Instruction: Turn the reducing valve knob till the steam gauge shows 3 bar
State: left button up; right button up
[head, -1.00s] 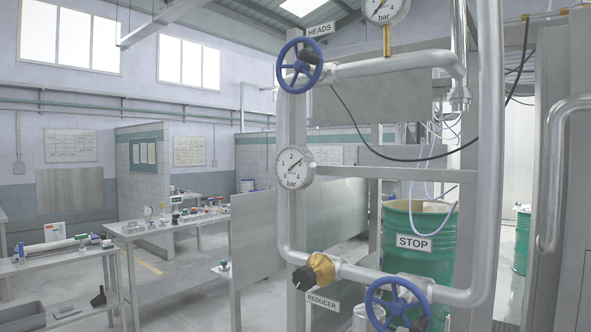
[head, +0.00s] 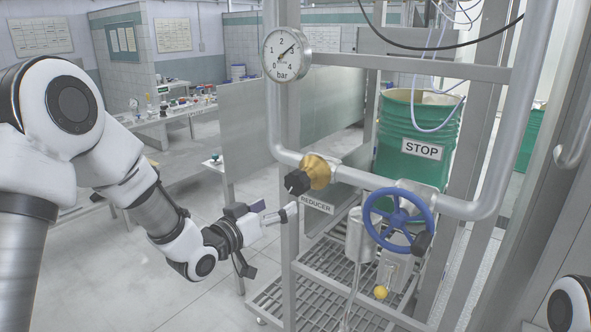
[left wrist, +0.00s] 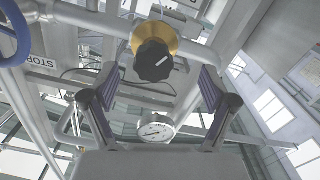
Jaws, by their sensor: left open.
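The reducing valve has a brass body (head: 316,171) and a black knob (head: 297,182) facing left, above the REDUCER plate (head: 317,205). The knob also shows in the left wrist view (left wrist: 153,61), with a white mark on its face. The round steam gauge (head: 287,53) is on the pipe above; its needle points up and right, between 2 and 3 as far as I can tell. My left gripper (head: 280,212) is open and empty, below and left of the knob. In the left wrist view its fingers (left wrist: 155,92) are spread, with the knob ahead between them, untouched. My right gripper is out of view.
A blue handwheel (head: 398,221) sits right of the reducer on the same pipework. A green drum (head: 415,125) with a STOP sign stands behind. A metal grating (head: 300,300) lies below. Benches with small items stand back left. Floor left of the frame is open.

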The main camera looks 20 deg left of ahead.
aim_at(293, 185)
pick_arm(q)
jog(key=w+r+p, duration=0.1)
jog(key=w, duration=0.1)
jog(key=w+d+r, duration=0.1)
jog(key=w, duration=0.1)
jog(key=w+d+p, duration=0.1)
jog(key=w, duration=0.1)
jog(key=shift+w+d+r+p, duration=0.15)
jog(key=shift+w+r+p, duration=0.1)
jog(key=shift+r+p, duration=0.15)
jog(key=shift+w+d, duration=0.2)
jog(key=shift+w, duration=0.1)
jog(key=shift+s, duration=0.1)
jog(key=shift+f, duration=0.1)
jog(key=c, duration=1.2)
